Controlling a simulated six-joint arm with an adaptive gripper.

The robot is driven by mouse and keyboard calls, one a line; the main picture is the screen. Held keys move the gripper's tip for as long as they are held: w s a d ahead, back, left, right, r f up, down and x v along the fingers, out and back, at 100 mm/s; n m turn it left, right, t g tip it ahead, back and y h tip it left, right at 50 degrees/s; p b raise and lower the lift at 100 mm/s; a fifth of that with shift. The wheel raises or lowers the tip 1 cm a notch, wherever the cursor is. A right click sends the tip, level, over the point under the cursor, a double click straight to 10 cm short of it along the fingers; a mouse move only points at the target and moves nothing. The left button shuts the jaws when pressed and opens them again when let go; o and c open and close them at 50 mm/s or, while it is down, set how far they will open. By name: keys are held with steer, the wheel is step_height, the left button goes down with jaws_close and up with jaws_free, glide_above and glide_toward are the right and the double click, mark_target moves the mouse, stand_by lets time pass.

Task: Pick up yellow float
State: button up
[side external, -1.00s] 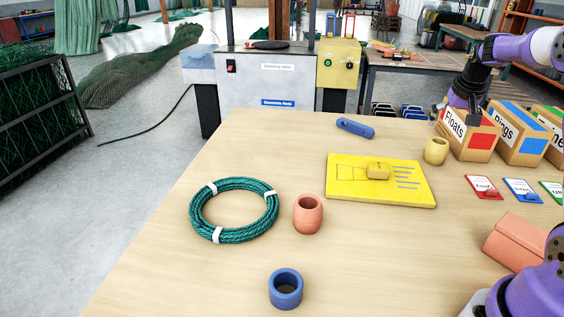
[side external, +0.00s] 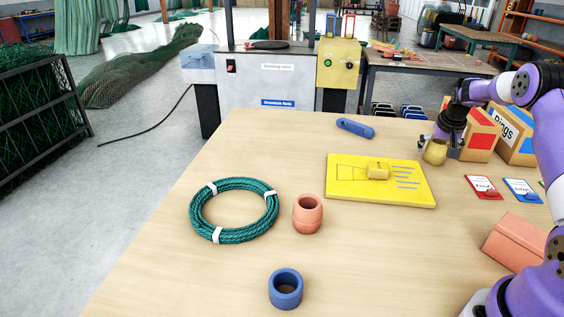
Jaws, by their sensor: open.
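The yellow float (side external: 435,153) is a small pale yellow cylinder standing upright on the table, right of the yellow board and in front of the cardboard boxes. My gripper (side external: 437,143) is open and points down at the float from above. Its fingers are at the float's upper part and hide its top. I cannot tell whether they touch it.
Cardboard boxes (side external: 516,135) stand just right of my gripper. A yellow board (side external: 345,190) with a yellow block, a blue link (side external: 355,128), an orange float (side external: 308,215), a blue ring (side external: 286,289) and a green rope coil (side external: 234,237) lie leftward. Coloured cards (side external: 483,188) lie in front.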

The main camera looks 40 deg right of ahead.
steer(key=c, duration=1.1)
steer(key=shift+c, duration=0.2)
